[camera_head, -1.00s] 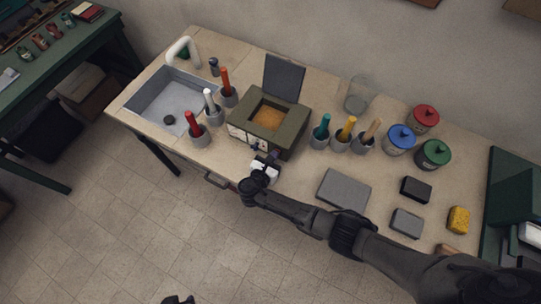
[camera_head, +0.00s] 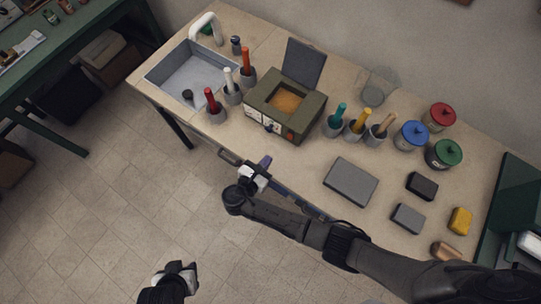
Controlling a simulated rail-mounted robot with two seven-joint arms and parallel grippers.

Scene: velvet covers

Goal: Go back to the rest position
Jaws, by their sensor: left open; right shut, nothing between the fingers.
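My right arm comes in from the lower right, and its gripper (camera_head: 262,164) is shut and empty just off the front edge of the table, in front of the olive box. My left gripper (camera_head: 180,268) is low in the picture, over the floor, well away from the table; it is open and empty. The olive box (camera_head: 313,116) stands on the table with its dark lid (camera_head: 304,63) raised and an orange-brown inside.
The beige table (camera_head: 300,170) holds a sink (camera_head: 185,75), several cups with coloured handles, blue, red and green lidded jars (camera_head: 411,136), a grey slab (camera_head: 351,181) and small blocks. A green bench (camera_head: 75,55) stands at left. Floor in front is clear.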

